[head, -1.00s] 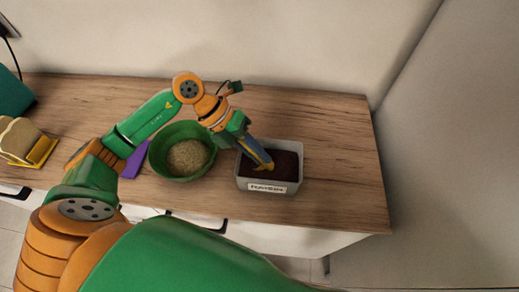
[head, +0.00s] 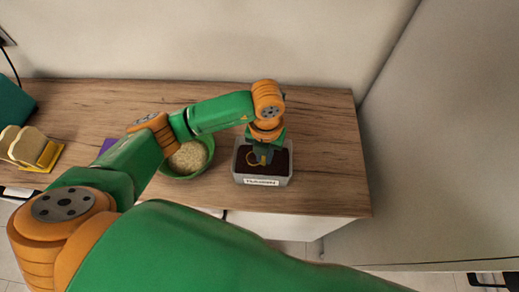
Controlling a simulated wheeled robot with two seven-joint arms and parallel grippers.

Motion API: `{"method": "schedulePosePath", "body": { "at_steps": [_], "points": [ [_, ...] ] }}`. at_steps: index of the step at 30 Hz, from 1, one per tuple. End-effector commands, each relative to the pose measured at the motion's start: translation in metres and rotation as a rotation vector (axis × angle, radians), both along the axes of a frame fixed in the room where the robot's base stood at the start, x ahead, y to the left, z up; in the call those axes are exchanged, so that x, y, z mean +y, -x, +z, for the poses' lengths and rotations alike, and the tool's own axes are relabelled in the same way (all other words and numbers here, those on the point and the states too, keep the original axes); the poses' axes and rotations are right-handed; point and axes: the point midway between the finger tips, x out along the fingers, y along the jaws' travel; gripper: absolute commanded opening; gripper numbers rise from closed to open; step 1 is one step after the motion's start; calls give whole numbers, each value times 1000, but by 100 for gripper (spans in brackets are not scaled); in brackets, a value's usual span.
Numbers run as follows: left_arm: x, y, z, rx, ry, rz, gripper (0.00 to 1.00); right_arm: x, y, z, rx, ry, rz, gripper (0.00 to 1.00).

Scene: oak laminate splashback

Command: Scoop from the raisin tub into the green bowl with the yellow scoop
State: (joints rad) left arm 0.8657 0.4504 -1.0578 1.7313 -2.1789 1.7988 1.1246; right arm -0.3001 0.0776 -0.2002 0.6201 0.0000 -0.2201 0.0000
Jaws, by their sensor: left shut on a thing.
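The raisin tub (head: 262,181) is a grey box with a white label on its front, filled with dark brown contents. My left gripper (head: 262,157) points down over the tub, shut on the yellow scoop (head: 251,160). Only a little of the scoop shows, low at the dark contents; the gripper and wrist hide the rest. The green bowl (head: 209,146) stands to the left of the tub and holds pale, grainy contents. My left arm covers part of the bowl's far and left side. My right gripper is not in view.
A toast rack with bread slices (head: 29,147) stands at the left of the wooden counter (head: 325,150). A purple item (head: 107,145) lies partly behind my arm. A teal object (head: 15,97) is at the far left. The counter right of the tub is clear.

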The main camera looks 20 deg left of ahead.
Motion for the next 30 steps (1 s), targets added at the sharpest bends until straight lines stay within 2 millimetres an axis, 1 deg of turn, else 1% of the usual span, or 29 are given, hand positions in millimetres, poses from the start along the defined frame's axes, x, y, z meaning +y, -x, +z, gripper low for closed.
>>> {"method": "schedulePosePath", "body": {
  "at_steps": [1,30],
  "points": [
    [0,0,7,0,2,0,0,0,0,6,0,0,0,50],
    [-12,-1,74,1,7,0,0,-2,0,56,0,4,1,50]
  ]
}}
